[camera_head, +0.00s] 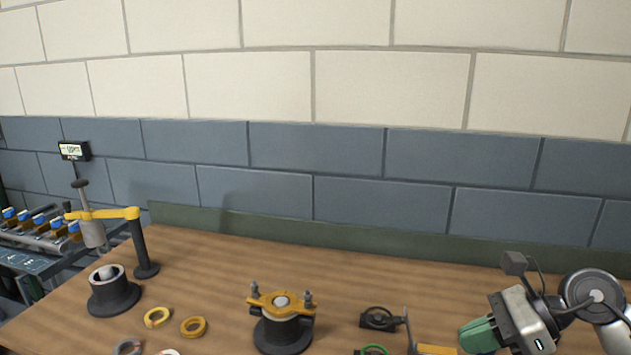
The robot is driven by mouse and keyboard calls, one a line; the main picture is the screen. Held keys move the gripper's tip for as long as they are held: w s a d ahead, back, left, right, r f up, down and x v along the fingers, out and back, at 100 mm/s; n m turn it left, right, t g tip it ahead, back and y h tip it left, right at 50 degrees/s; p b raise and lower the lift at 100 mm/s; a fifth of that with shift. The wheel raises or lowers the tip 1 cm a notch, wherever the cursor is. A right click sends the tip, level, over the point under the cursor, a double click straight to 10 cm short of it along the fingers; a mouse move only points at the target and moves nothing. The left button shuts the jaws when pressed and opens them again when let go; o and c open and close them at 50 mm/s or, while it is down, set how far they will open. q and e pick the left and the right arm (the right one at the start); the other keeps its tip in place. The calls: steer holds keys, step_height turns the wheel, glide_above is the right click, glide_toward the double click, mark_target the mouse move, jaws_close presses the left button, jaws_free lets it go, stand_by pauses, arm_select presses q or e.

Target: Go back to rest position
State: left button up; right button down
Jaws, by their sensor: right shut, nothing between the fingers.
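My right gripper (466,335) is at the lower right, above the wooden table (350,275). Its green fingers point left and are shut with nothing between them. The fingertips appear close to a yellow-handled tool (436,349); I cannot tell whether they touch it. My left gripper is out of view. A round dark housing with a yellow clamp bar (283,302) stands upright at the lower middle.
A dark cylinder (113,293) stands beside a yellow-armed press (104,213) at the left. Yellow rings (193,327) and a black bearing block (379,319) lie in front. A green ledge (400,243) and wall bound the back. The middle rear is clear.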

steer(key=a+r+m+t+y, duration=0.4)
steer(key=a+m+t+y, duration=0.3)
steer(key=m+t, duration=0.7)
steer(key=s+d+f+m+h, duration=0.1)
steer(key=d+f+m+h, duration=0.2)
steer(key=f+m+h, duration=0.8)
steer(key=s+d+f+m+h, duration=0.2)
steer(key=d+f+m+h, duration=0.35)
steer(key=m, duration=1.05)
steer(key=s+a+f+m+g+h, duration=0.1)
steer(key=s+a+f+m+g, duration=0.1)
steer(key=s+f+m+g, duration=0.5)
steer(key=s+a+f+m+g, duration=0.15)
steer(key=s+f+g, duration=0.35)
steer(key=s, duration=0.7)
step_height(320, 180, down, 27)
steer(key=s+n+g, duration=0.1)
steer(key=g, duration=0.1)
steer(key=s+d+f+g, duration=0.1)
steer(key=s+f, duration=1.4)
steer(key=s, duration=0.1)
steer(key=shift+d, duration=0.4)
